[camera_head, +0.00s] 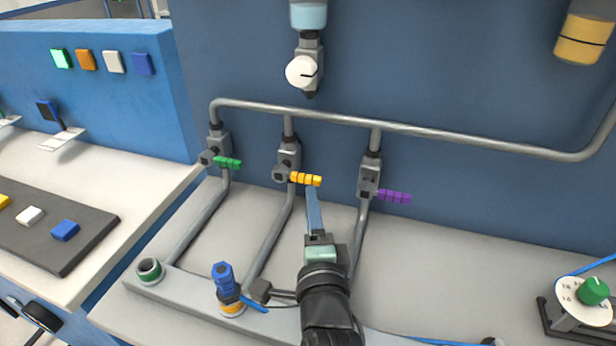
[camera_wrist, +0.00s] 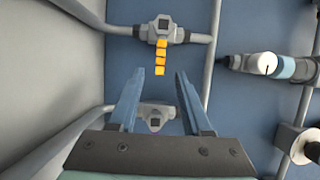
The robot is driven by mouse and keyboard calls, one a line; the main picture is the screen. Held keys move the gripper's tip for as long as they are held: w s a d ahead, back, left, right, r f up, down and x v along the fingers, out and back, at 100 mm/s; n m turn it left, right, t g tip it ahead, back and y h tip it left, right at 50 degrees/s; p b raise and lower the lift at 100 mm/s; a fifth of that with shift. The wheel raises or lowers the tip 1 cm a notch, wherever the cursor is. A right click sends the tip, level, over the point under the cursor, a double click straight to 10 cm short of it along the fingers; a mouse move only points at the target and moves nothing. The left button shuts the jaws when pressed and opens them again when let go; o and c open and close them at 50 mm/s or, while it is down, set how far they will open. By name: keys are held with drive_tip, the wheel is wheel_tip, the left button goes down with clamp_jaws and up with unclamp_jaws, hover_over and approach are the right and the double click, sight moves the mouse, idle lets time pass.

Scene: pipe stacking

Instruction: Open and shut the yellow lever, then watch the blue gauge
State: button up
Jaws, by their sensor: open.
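The yellow lever (camera_head: 305,179) sticks out to the right from the middle valve (camera_head: 289,158) on the wall pipes. In the wrist view the lever (camera_wrist: 160,58) points down between the fingertip lines. My gripper (camera_head: 312,190) is open just below the lever's outer end. In the wrist view its two fingers (camera_wrist: 160,76) stand apart, one on either side of the lever's line, with nothing held. A blue upright fitting (camera_head: 223,277) stands on the yellow-ringed port. A white round dial (camera_head: 302,72) hangs under a pale blue cylinder (camera_head: 308,14). I cannot tell which is the blue gauge.
A green lever (camera_head: 228,162) is on the valve to the left and a purple lever (camera_head: 394,197) on the valve to the right. A grey header pipe (camera_head: 330,114) runs above. A green knob (camera_head: 593,291) sits at the lower right. The grey bench between is mostly clear.

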sight(308, 182)
drive_tip(key=w, duration=0.5)
drive_tip(key=w+b, duration=0.1)
drive_tip(key=w, duration=0.2)
drive_tip(key=shift+w+a, duration=0.1)
drive_tip(key=shift+a, duration=0.25)
clamp_jaws()
idle(1.0)
